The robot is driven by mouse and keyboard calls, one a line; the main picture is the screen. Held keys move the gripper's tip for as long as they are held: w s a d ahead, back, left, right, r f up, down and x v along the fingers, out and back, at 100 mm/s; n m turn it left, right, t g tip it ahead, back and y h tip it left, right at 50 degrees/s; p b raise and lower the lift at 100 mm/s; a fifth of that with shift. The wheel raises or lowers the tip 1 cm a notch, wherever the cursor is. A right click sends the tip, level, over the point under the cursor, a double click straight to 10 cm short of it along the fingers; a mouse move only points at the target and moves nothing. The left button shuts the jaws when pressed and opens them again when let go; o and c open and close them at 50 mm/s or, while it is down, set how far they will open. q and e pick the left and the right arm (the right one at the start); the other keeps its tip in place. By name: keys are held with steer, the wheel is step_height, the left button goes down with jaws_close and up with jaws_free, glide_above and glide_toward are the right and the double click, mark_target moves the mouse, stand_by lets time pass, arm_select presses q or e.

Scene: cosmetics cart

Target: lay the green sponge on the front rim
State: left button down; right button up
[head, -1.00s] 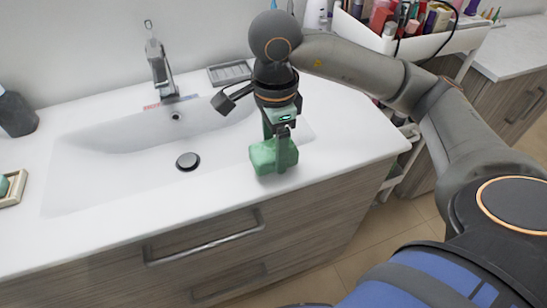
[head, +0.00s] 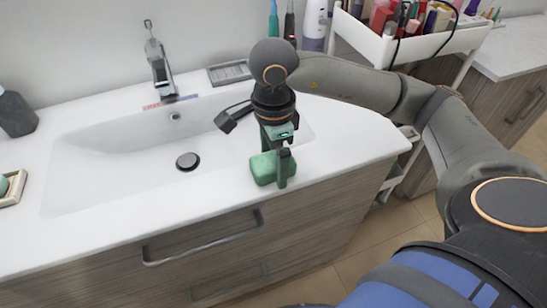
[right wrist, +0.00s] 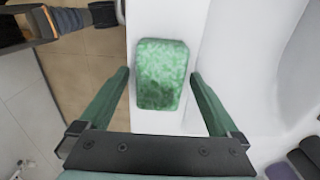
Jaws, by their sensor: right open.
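The green sponge (head: 264,169) lies on the white front rim (head: 222,202) of the sink counter, near the basin's right front corner. It also shows in the right wrist view (right wrist: 162,74), lying flat on the white rim with tiled floor on one side and the basin on the other. My right gripper (head: 275,170) is open, its green fingers standing on either side of the sponge. In the right wrist view the gripper (right wrist: 160,80) has a clear gap between each finger and the sponge. My left gripper is not in view.
The basin (head: 120,165) with its drain (head: 188,161) lies left of the sponge. A tap (head: 160,65) and a grey soap tray (head: 229,72) are at the back. A white cart (head: 400,44) with cosmetics stands at the right. A drawer front lies below the rim.

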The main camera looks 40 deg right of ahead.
mark_target(274, 160)
steer(key=shift+r+p, duration=0.3)
steer(key=shift+r, duration=0.1)
arm_select(q)
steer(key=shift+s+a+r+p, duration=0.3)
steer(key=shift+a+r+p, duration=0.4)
steer(key=shift+p, duration=0.15)
arm_select(e)
step_height(274, 160, up, 12)
steer(key=shift+f, duration=0.25)
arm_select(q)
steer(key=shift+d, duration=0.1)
